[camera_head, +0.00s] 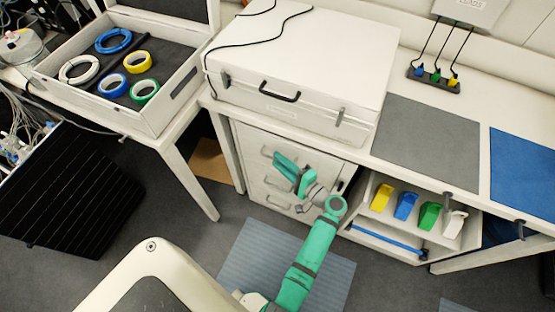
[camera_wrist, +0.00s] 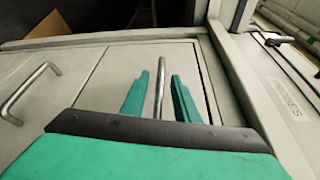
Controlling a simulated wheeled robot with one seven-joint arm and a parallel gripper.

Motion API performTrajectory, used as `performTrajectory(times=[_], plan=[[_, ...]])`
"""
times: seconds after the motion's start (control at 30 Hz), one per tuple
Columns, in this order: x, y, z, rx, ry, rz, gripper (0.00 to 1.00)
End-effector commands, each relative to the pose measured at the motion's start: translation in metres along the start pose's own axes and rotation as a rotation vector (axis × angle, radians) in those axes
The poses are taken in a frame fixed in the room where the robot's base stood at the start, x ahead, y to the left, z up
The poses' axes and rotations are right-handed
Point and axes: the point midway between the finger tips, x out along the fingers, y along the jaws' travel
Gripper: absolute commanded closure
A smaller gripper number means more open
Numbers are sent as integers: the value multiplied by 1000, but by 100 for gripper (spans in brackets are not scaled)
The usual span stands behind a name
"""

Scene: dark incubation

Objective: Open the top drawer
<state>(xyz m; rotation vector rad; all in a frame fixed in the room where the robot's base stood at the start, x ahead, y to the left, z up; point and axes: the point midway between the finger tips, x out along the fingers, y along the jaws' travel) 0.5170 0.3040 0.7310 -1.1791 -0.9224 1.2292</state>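The white drawer cabinet (camera_head: 250,172) stands under the bench, its drawers shut. In the wrist view, the top drawer (camera_wrist: 184,65) has an upright-looking metal bar handle (camera_wrist: 160,88). My green gripper (camera_wrist: 159,100) is open, with one finger on each side of this handle and a visible gap on both sides. How deep the handle sits between the fingers is hard to tell. In the head view my gripper (camera_head: 292,172) is in front of the drawers and hides part of the fronts. A lower drawer's handle (camera_wrist: 30,92) shows at the left of the wrist view.
A white case (camera_head: 300,65) sits on the bench above the drawers. A tray (camera_head: 180,105) of tape rolls stands on the left table, whose leg (camera_head: 192,180) is nearby.

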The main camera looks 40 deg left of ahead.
Motion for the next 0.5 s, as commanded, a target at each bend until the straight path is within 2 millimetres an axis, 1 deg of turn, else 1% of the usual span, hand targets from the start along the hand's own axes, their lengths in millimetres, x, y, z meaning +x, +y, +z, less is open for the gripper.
performTrajectory(times=[0.03,0.1,0.2,0.47,0.5], plan=[[6,0,0,-1,-1,0,72],[11,0,1,0,-1,0,72],[15,0,1,0,-1,1,72],[15,0,0,0,1,0,72],[15,0,0,0,1,0,77]])
